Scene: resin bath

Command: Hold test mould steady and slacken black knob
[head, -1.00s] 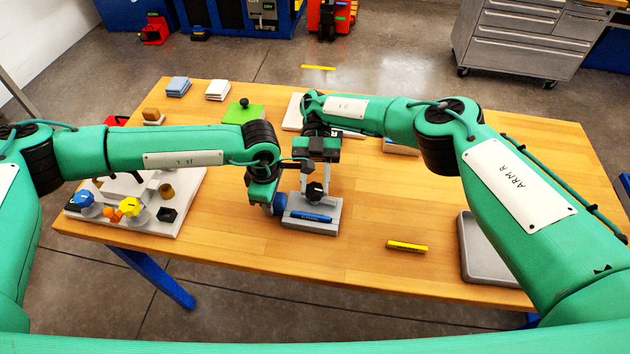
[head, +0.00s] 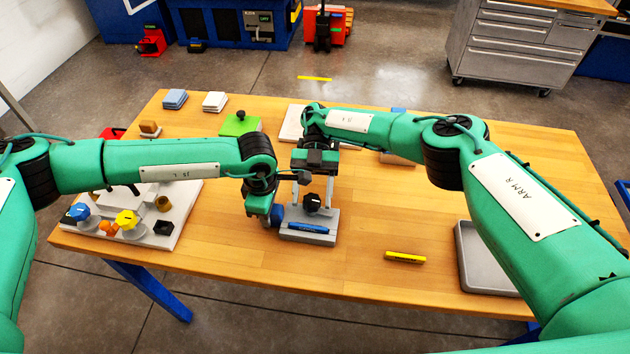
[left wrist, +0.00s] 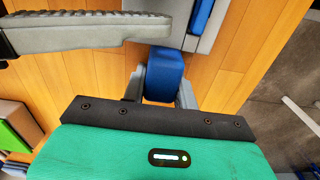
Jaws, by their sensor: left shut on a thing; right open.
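The test mould (head: 309,237) is a grey block with a blue bar (head: 309,228) along its front, standing on the wooden table. The black knob (head: 312,203) sits at the top of the mould. My right gripper (head: 313,193) points down from above, open, with one finger on each side of the knob; I cannot tell whether either touches it. My left gripper (head: 277,215) is shut on a blue block (left wrist: 164,75) at the mould's left side. The mould's grey edge (left wrist: 178,14) shows beside that block in the left wrist view. The block's join to the mould is unclear.
A light board (head: 188,213) with blue and yellow knobs lies at left, under my left arm. A yellow bar (head: 405,257) and a grey tray (head: 464,262) lie at right. A green block (head: 240,124) stands behind. The table's front middle is clear.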

